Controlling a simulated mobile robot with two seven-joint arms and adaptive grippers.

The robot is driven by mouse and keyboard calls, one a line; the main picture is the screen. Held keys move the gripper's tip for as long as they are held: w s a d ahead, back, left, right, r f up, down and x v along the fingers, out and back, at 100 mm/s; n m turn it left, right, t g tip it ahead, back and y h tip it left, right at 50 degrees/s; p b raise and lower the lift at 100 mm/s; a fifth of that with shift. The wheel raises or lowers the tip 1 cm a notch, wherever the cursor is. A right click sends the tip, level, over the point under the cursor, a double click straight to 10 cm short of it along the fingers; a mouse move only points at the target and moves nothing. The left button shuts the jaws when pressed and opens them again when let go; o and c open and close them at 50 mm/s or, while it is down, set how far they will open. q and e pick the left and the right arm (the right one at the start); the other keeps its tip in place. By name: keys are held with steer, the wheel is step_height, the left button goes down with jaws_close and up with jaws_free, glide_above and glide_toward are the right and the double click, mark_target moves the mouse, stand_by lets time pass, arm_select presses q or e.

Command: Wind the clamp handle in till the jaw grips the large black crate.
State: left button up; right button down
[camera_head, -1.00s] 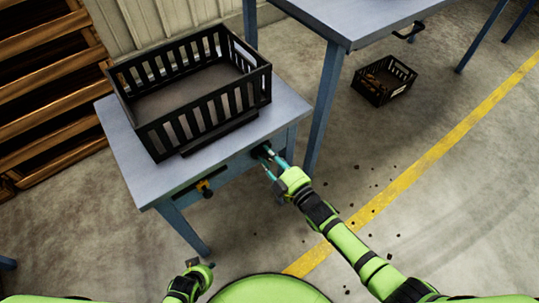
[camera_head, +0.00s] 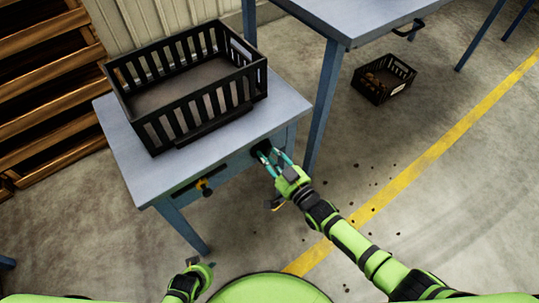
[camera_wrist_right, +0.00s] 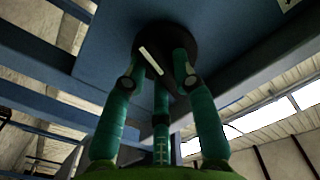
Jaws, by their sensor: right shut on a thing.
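The large black crate (camera_head: 203,110) sits upright and empty on a small blue-grey bench (camera_head: 160,178). A low dark bar, seemingly the clamp jaw (camera_head: 212,130), lies along the crate's near lower side; I cannot tell whether it touches. The clamp handle is a round black knob (camera_wrist_right: 150,52) with a pale line across it, on the bench's front panel. My right gripper (camera_head: 271,156) is shut on it, and its teal fingers stand around the knob in the right wrist view (camera_wrist_right: 160,80). My left gripper (camera_head: 203,268) is low in the head view, away from the bench; its fingers are unclear.
A taller blue table (camera_head: 345,18) stands to the right. A smaller crate (camera_head: 384,80) with brown contents is on the floor beyond. Wooden pallets (camera_head: 45,80) are at left.

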steer(key=shift+m, duration=0.7)
steer(key=c, duration=1)
jaws_free()
steer(key=v, duration=1.2)
steer(key=shift+f, duration=0.1)
